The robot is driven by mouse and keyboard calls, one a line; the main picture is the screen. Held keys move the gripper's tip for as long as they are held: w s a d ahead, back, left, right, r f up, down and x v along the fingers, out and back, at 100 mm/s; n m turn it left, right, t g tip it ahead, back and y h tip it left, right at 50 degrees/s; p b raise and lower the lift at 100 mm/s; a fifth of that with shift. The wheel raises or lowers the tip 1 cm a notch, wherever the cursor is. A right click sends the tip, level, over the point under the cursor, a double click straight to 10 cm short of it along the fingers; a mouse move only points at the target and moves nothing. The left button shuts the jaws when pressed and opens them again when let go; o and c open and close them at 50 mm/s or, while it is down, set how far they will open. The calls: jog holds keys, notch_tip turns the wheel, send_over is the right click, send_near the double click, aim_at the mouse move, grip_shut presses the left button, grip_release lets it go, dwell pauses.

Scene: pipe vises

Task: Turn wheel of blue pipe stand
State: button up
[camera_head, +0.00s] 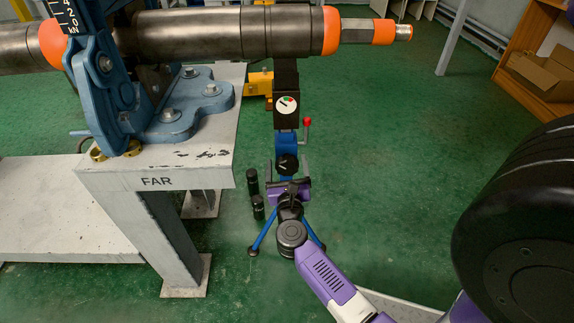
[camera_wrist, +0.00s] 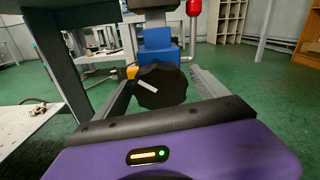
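The blue pipe stand (camera_head: 287,142) stands on the floor at the centre of the head view, with splayed blue legs and a black column above. Its black knobbed wheel (camera_head: 288,164) faces me; it also shows in the wrist view (camera_wrist: 162,88) with a white bar mark slanting down to the right. My gripper (camera_head: 290,168) is open, its two grey fingers reaching forward to either side of the wheel. In the wrist view a narrow gap seems to show on the right; contact on the left is hard to tell. The blue body (camera_wrist: 158,50) is behind the wheel.
A heavy pipe (camera_head: 215,32) with orange bands runs overhead. The grey bench marked FAR (camera_head: 158,181) stands left of the stand. Two black cylinders (camera_head: 252,182) are close left of my gripper. A red-tipped lever (camera_head: 307,123) is on the stand's right. Green floor to the right is clear.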

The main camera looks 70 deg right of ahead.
jog(key=p+v, duration=0.1)
jog(key=v, duration=0.6)
jog(key=shift+s+a, duration=0.15)
jog(key=shift+a, duration=0.2)
jog(key=shift+c, duration=0.4)
